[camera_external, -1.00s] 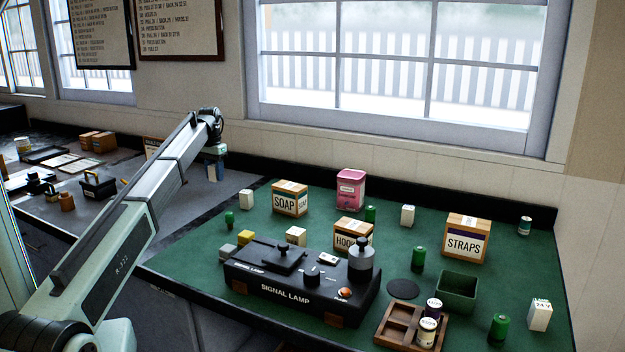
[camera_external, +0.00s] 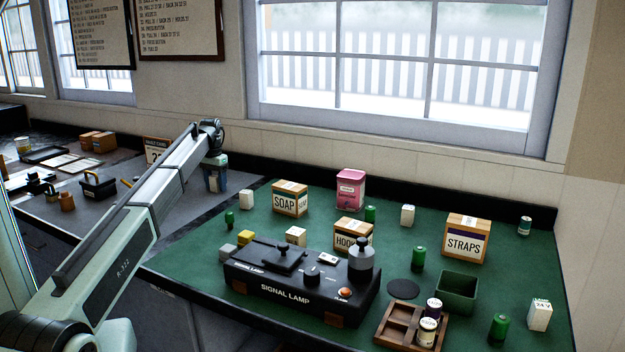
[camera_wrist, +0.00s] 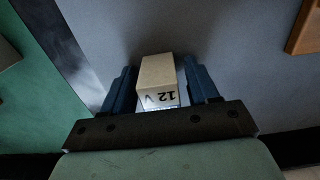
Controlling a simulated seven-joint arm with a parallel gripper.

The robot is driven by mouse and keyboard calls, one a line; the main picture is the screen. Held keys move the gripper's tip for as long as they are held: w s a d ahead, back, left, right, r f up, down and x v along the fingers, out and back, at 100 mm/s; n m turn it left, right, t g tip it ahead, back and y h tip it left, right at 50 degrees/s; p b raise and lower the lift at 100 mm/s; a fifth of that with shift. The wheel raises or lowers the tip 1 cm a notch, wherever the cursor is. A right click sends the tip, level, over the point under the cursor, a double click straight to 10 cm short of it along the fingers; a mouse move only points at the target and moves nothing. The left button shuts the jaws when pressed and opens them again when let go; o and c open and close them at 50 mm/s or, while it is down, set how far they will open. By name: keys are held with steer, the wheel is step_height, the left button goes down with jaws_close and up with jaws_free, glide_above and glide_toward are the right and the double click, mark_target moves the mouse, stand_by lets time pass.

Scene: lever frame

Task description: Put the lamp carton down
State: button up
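The lamp carton (camera_wrist: 157,75), a small box with a tan face and a white side marked "12 V", sits between the blue fingers of my gripper (camera_wrist: 160,84) in the wrist view. The fingers flank it closely and appear shut on it; exact contact is hard to see. In the external view my gripper (camera_external: 215,178) is low over the grey part of the bench, left of the green mat. The carton is mostly hidden there by the fingers. Whether its bottom touches the surface cannot be told.
A green mat (camera_external: 200,275) carries a signal lamp box (camera_external: 300,285), SOAP (camera_external: 290,199), HOOKS and STRAPS (camera_external: 466,240) boxes, and several small cartons, including one marked 24 V (camera_external: 540,315). A labelled box (camera_external: 157,150) stands behind my arm.

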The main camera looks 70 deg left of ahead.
mark_target(215, 176)
steer(key=shift+o, duration=0.3)
steer(key=shift+r, duration=0.1)
step_height(215, 176, up, 12)
steer(key=shift+r, duration=0.1)
stand_by(0.4)
stand_by(0.3)
